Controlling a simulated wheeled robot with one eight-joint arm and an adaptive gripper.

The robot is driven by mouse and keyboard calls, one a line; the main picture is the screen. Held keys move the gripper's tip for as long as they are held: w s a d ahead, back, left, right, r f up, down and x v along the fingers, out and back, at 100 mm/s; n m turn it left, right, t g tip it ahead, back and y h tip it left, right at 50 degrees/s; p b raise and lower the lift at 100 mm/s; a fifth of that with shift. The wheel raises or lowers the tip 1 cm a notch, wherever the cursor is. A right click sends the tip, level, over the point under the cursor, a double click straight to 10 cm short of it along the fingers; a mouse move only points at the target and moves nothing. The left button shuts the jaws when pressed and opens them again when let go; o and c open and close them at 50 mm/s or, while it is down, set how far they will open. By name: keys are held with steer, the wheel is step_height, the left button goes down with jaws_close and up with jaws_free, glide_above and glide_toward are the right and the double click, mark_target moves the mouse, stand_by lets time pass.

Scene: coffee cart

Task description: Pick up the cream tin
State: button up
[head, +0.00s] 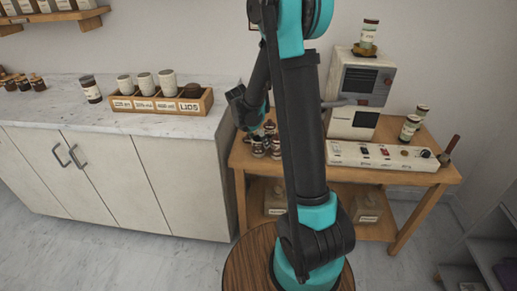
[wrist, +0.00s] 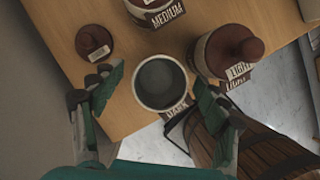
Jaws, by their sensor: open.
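In the wrist view an open, cream-coloured tin (wrist: 141,92) with a dark grey inside stands on the wooden cart top near its edge.
A brown knobbed lid (wrist: 94,41) lies left of the tin. A lidded tin labelled LIGHT (wrist: 240,71) and one labelled MEDIUM (wrist: 157,14) stand close by. A coffee machine (head: 377,80) stands on the cart's right.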

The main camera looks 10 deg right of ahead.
steer(key=c, duration=1.5)
steer(key=shift+r, duration=0.1)
